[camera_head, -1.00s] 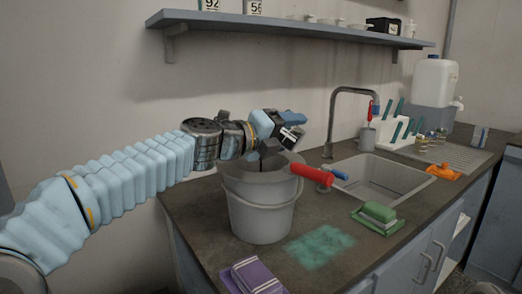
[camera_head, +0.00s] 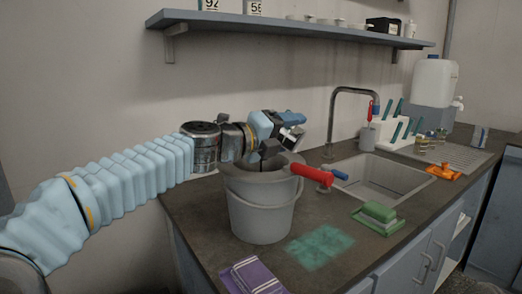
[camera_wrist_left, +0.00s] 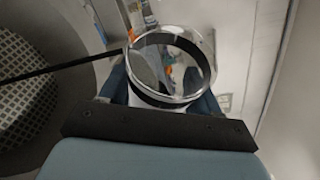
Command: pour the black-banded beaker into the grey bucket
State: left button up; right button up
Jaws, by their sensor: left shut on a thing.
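The grey bucket (camera_head: 262,218) stands on the dark counter in the head view. My left gripper (camera_head: 284,146) is just above the bucket's rim, toward its far right side. It is shut on the black-banded beaker, a clear round vessel (camera_wrist_left: 172,62) whose open mouth and black band show between the fingers in the left wrist view. In the head view the beaker is mostly hidden by the gripper, so its tilt and contents are hard to tell. The bucket's inside (camera_wrist_left: 25,85), with a pale grid pattern, lies left of the beaker in the wrist view. My right gripper is not in view.
A red-handled fitting (camera_head: 312,176) is close to the bucket's right rim. The sink (camera_head: 380,185) and tap (camera_head: 333,115) are to the right.

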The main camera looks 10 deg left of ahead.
pick_arm(q)
jog(key=shift+a+f+n, duration=0.1)
jog(key=shift+f+n, duration=0.1)
jog(key=shift+n, duration=0.4)
dwell(1.7)
jog(key=shift+w+a+r+n+t+h+b, duration=0.15)
jog(key=shift+r+n+t, duration=0.1)
jog(key=shift+n, duration=0.3)
jog(key=shift+s+a+r+n+t+h+b, duration=0.1)
jog(key=shift+r+n+t+h, duration=0.15)
jog(key=shift+n, duration=0.25)
jog(key=shift+w+a+r+n+t+h+b, duration=0.1)
jog(key=shift+r+n+t, duration=0.15)
jog(key=shift+n, duration=0.3)
dwell(3.9)
jog(key=shift+d+f+m+g+p, duration=0.1)
jog(key=shift+d+m+g+p, duration=0.15)
jog(key=shift+m, duration=0.35)
jog(key=shift+d+f+m+g+y, duration=0.1)
jog(key=shift+f+m+g+y, duration=0.1)
jog(key=shift+f+m, duration=0.3)
jog(key=shift+d+f+m+g+y, duration=0.1)
jog(key=shift+f+m+g, duration=0.1)
jog(key=shift+m, duration=0.5)
